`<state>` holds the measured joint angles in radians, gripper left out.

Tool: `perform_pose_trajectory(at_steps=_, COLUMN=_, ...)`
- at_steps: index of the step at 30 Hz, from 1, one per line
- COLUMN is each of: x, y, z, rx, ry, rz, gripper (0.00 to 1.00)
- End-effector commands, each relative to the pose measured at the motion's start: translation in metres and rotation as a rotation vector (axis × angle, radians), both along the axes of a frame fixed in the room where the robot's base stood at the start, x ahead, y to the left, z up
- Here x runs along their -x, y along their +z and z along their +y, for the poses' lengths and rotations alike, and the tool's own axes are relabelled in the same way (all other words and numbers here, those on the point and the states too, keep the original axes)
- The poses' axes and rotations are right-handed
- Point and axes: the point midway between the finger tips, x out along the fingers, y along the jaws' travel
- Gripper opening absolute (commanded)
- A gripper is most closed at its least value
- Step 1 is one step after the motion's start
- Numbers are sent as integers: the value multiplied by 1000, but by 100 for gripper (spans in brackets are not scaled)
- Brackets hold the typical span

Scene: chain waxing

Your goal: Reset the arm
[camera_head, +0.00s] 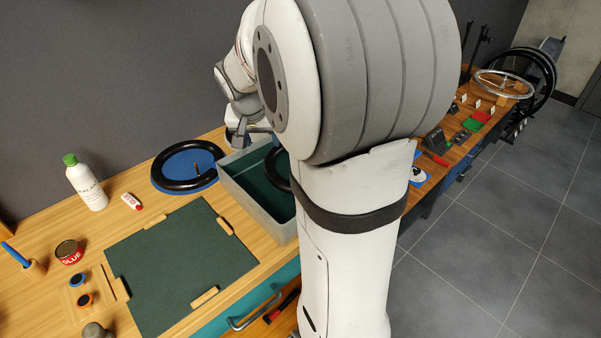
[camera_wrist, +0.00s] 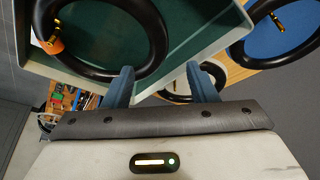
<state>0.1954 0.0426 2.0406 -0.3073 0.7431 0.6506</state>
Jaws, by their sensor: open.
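My gripper (camera_wrist: 160,70) shows in the wrist view with its two blue fingers spread apart and nothing between them. In the head view it is partly hidden behind my own arm, near the far side of a grey bin (camera_head: 232,186). In the wrist view the bin's rim (camera_wrist: 190,66) lies beyond the fingertips. A black inner tube (camera_wrist: 157,40) with an orange tag (camera_wrist: 50,44) lies inside the bin. The gripper appears to be above the bin; the exact height cannot be told.
Left of the bin, another black tube (camera_head: 158,181) lies on a blue disc (camera_head: 186,164). A green mat (camera_head: 180,262), a white bottle (camera_head: 88,186) and a red tin (camera_head: 69,252) are on the wooden bench. A wheel (camera_head: 503,83) and small items are farther right. The dark wall is close behind.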

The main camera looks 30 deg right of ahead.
Motion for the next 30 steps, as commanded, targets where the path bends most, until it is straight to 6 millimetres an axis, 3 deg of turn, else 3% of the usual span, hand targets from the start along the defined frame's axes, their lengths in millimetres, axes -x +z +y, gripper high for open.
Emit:
perform_pose_trajectory(at_steps=11, x=3, y=1, z=2, rx=-1, ry=8, rz=1, gripper=52)
perform_pose_trajectory(at_steps=14, x=25, y=7, z=20, rx=-7, ry=74, rz=16, gripper=52)
perform_pose_trajectory(at_steps=19, x=89, y=14, z=65, rx=-31, ry=269, rz=57, gripper=52)
perform_pose_trajectory(at_steps=24, x=153, y=8, z=103, rx=-57, ry=472, rz=91, gripper=52)
perform_pose_trajectory(at_steps=30, x=197, y=-2, z=126, rx=-77, ry=622, rz=110, gripper=52)
